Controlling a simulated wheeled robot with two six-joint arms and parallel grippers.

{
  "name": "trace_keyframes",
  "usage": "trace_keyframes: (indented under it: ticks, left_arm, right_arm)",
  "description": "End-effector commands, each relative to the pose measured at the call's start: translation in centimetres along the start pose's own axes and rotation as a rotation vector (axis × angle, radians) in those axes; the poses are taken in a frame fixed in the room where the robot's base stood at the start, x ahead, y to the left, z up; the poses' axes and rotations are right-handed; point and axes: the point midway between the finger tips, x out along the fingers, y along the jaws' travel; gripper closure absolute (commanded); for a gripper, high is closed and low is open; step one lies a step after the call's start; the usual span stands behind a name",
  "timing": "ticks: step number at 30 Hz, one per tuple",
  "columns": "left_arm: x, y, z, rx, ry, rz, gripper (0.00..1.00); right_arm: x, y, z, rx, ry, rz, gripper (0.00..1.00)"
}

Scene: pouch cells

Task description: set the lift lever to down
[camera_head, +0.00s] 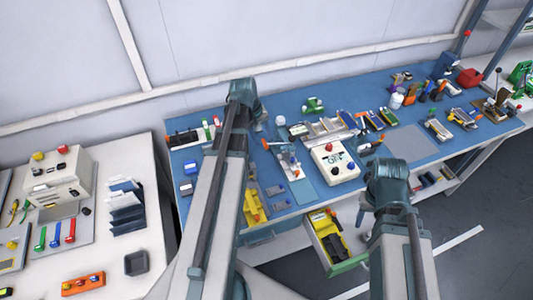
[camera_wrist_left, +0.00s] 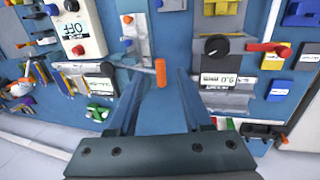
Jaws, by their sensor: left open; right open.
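The lift lever is a grey rod with an orange handle (camera_wrist_left: 161,73), seen in the left wrist view beside a grey bench device (camera_wrist_left: 150,52). In the head view an orange handle (camera_head: 266,144) shows at the left of that device (camera_head: 288,160). My left gripper (camera_wrist_left: 157,78) is open in the wrist view, its two fingers on either side of the orange handle with visible gaps. Its jaws are hidden behind my arm in the head view. My right gripper (camera_head: 365,214) shows only in part below its arm's joint, away from the lever, with nothing seen in it.
A white box with a display (camera_head: 335,163) stands close to the device; its display reads OFF in the wrist view (camera_wrist_left: 80,28). An open drawer (camera_head: 335,240) juts out in front.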

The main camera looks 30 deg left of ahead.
Motion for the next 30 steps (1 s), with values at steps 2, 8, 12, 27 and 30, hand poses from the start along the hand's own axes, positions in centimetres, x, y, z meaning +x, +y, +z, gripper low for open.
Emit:
trace_keyframes:
  ticks: [2,8,12,27,30]
  left_arm:
    - [1.9,-0.1,0.0,0.001,0.0,0.0,0.5]
    - [4.8,-0.1,0.0,0.001,0.0,0.0,0.5]
    - [6.2,-0.1,0.0,0.001,0.0,0.0,0.5]
    - [6.6,0.0,0.0,0.0,0.0,0.0,0.67]
    - [6.6,0.0,0.0,0.0,0.0,0.0,0.85]
  right_arm:
    - [1.9,-0.2,-0.1,-0.002,0.0,0.0,0.5]
    - [4.7,-0.4,-0.3,0.0,0.0,0.0,0.5]
    - [6.0,-0.6,-0.3,0.0,0.0,0.0,0.5]
    - [6.4,-0.6,-0.4,0.001,0.0,0.0,0.5]
    - [6.4,-0.6,-0.4,0.001,0.0,0.0,0.5]
